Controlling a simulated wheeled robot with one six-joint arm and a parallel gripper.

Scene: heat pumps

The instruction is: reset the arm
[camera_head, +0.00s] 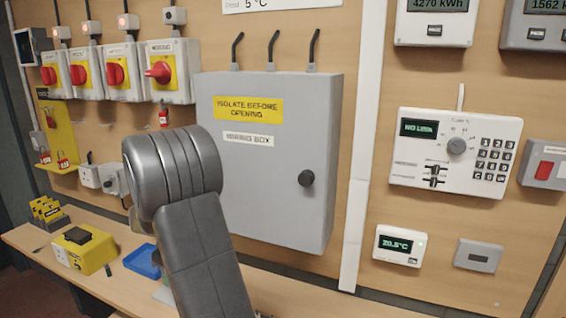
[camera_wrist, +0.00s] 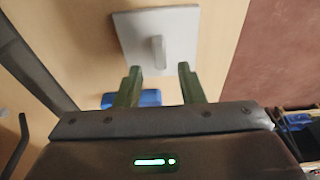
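My gripper (camera_wrist: 160,70) shows in the wrist view with its two dark green fingers apart, and no held object shows between them. Beyond the fingertips is a pale grey square plate (camera_wrist: 182,28) with a raised grey handle-like piece on it. A blue object (camera_wrist: 150,97) shows partly behind the fingers. In the head view my arm rises in front of the wall, bent at a large grey joint; my gripper is hidden there.
A bench (camera_head: 30,236) runs below the wall, holding a yellow box (camera_head: 84,250) and a blue tray (camera_head: 142,262). A grey wiring box (camera_head: 270,190) stands out from the wall behind my arm. Red rotary isolators (camera_head: 158,72) are at upper left, a keypad panel (camera_head: 420,178) right.

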